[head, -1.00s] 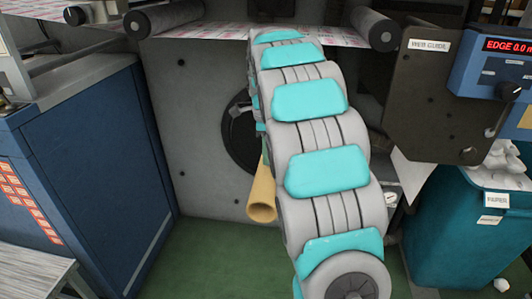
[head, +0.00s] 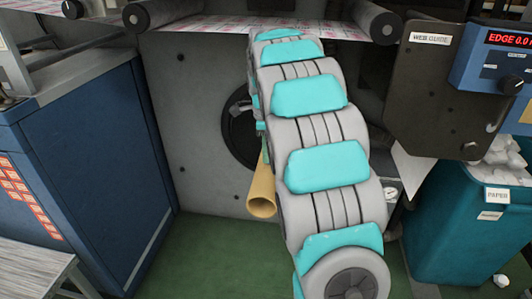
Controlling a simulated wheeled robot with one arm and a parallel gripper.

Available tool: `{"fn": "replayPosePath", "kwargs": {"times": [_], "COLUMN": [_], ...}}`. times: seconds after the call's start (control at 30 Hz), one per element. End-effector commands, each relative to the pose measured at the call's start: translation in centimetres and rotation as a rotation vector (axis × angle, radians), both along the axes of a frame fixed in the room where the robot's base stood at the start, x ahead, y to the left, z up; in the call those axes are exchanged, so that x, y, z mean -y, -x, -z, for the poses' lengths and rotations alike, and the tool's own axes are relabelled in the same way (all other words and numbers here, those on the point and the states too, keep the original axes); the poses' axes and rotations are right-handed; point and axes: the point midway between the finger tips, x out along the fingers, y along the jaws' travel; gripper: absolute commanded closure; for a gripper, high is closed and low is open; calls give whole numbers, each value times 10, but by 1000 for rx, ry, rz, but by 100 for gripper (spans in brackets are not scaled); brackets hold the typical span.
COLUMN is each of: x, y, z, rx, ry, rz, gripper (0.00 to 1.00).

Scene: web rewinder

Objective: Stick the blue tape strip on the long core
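The long core (head: 262,190) is a tan cardboard tube with its open end toward me. It sticks out in front of the machine's grey panel, and my arm hides its right side and far end. No blue tape strip shows in the head view. The turquoise pads in the middle belong to my own arm. My arm reaches forward toward the machine, and my gripper is hidden behind its links, so its fingers and anything in them cannot be seen.
A blue cabinet (head: 85,165) stands at the left, with a metal-topped table (head: 30,268) in front. A printed web (head: 250,27) runs over rollers above. A dark web guide plate (head: 430,90) and a teal paper bin (head: 450,225) stand at the right. Green floor (head: 215,255) is clear below.

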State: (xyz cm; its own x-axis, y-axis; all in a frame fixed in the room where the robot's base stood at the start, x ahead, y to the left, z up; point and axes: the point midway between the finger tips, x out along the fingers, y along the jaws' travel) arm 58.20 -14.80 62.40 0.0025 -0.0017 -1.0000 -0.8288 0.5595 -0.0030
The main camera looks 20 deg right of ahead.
Motion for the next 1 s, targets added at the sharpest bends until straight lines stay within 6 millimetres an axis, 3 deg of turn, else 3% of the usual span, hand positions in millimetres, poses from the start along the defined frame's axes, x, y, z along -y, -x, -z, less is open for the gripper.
{"fn": "replayPosePath", "kwargs": {"times": [0.37,0.67,1.0], "x": [0,0,0], "y": [0,0,0], "z": [3,3,1], "rx": [0,-1,-1], "ry": [0,-1,-1], "rz": [0,0,0], "gripper": [99,66,66]}}
